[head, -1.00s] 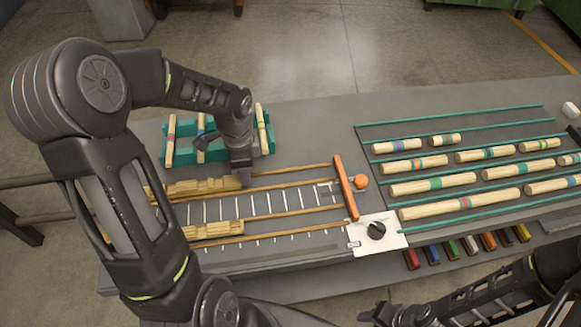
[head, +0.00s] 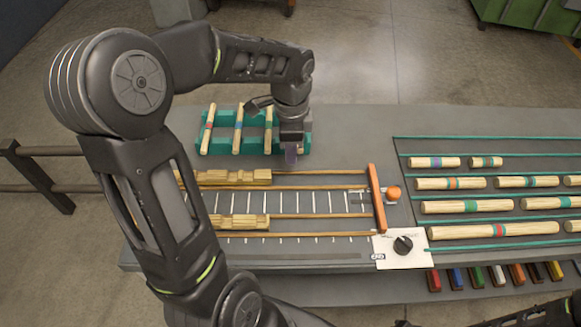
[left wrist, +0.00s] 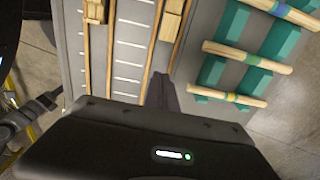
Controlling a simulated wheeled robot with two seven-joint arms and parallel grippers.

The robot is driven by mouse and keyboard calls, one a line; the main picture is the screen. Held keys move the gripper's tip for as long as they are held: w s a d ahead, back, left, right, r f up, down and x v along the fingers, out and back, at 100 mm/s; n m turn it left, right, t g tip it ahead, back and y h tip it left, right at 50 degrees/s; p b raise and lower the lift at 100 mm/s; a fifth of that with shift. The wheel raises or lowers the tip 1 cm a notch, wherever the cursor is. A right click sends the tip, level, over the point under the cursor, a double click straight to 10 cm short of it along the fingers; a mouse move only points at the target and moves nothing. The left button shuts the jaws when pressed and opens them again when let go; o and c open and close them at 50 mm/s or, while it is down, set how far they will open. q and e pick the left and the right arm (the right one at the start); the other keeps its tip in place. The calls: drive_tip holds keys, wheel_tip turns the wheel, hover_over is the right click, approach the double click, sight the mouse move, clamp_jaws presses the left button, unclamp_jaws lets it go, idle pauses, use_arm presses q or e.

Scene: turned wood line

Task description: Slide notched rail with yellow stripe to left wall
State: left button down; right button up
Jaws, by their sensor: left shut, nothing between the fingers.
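Two pale notched rails lie in the orange-edged lanes: a back one (head: 235,177) and a front one (head: 243,222). I see no clear yellow stripe on either, and their left parts are behind my left arm. My left gripper (head: 291,157) is shut and empty, pointing down just behind and right of the back rail's right end, apart from it. In the left wrist view, its fingers (left wrist: 162,92) sit beside the lane edge, and ends of both notched rails (left wrist: 172,20) show at the top. The left wall is hidden. A dark bit of my right gripper (head: 405,323) shows at the bottom edge.
A teal rack (head: 221,144) with striped round rods stands behind the lanes. An orange bar (head: 376,198) closes the lanes' right end, by an orange ball (head: 394,193) and a white knob plate (head: 388,254). Striped rods lie in lanes at right.

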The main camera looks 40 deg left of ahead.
use_arm(q)
wheel_tip(320, 180, up, 3)
drive_tip(key=shift+d, duration=0.15)
idle(0.6)
